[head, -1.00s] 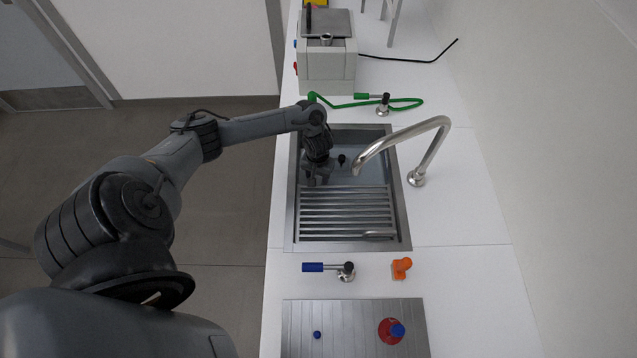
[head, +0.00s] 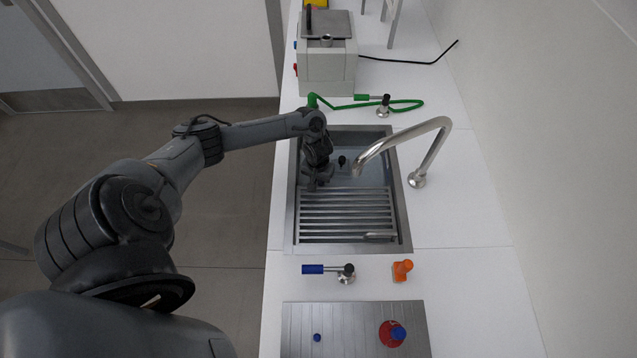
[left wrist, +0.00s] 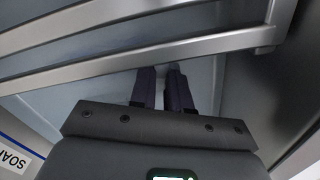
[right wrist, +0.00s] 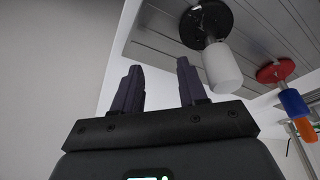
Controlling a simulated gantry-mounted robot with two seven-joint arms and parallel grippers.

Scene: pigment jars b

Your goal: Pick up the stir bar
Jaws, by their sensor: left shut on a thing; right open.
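My left gripper (head: 318,184) is down in the metal sink (head: 401,205), at its left side just beyond the slatted rack (head: 345,212). In the left wrist view its fingers (left wrist: 161,70) are close together, with a narrow gap, low over the sink floor. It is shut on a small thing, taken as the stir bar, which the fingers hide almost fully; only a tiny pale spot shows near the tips. My right gripper (right wrist: 160,68) shows only in its wrist view, open and with nothing between its fingers.
A curved faucet (head: 432,150) arches over the sink's right side. Nearer are a blue-handled valve (head: 325,268), an orange piece (head: 401,270) and a grooved board (head: 350,330) with a red-and-blue item (head: 392,333). A white cylinder (right wrist: 222,68) is right of my right fingers.

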